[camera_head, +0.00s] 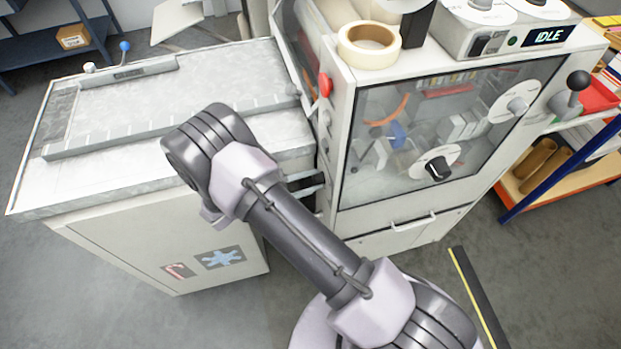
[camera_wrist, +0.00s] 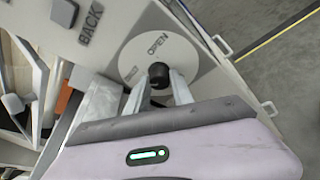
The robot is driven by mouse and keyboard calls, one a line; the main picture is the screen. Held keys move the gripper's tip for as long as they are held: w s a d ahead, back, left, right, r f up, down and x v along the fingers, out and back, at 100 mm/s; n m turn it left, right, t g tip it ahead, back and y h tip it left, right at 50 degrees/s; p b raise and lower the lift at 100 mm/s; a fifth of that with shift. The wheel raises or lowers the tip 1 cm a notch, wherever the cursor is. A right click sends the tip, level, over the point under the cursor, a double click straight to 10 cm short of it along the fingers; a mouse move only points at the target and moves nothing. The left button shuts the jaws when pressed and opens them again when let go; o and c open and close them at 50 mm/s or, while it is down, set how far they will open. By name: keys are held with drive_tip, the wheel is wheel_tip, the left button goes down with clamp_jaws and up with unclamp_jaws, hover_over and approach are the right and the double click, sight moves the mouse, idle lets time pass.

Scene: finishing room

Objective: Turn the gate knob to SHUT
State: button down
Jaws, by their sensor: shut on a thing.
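The gripped black knob (camera_wrist: 158,71) sits on a round pale dial (camera_wrist: 138,45) in the wrist view. The dial reads OPEN on its upper part; a second, darker mark at its left is too small to read. My gripper (camera_wrist: 160,80) is shut on the knob, with one finger on each side. Which way the knob points is not clear. In the head view the gripper is hidden behind my arm, which reaches toward the gap between the bench and the machine.
A tape roll (camera_head: 369,44) lies on top. The display reads IDLE.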

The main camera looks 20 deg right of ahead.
drive_tip(key=shift+n, duration=0.3)
idle(0.4)
drive_tip(key=c, duration=1.1)
unclamp_jaws()
drive_tip(key=shift+a, duration=0.1)
drive_tip(key=p+v, duration=0.1)
drive_tip(key=v, duration=0.7)
drive_tip(key=p+v, duration=0.1)
drive_tip(key=v, duration=0.8)
drive_tip(key=shift+w+a+r, duration=0.1)
drive_tip(key=shift+w+r, duration=0.05)
drive_tip(key=shift+r, duration=0.1)
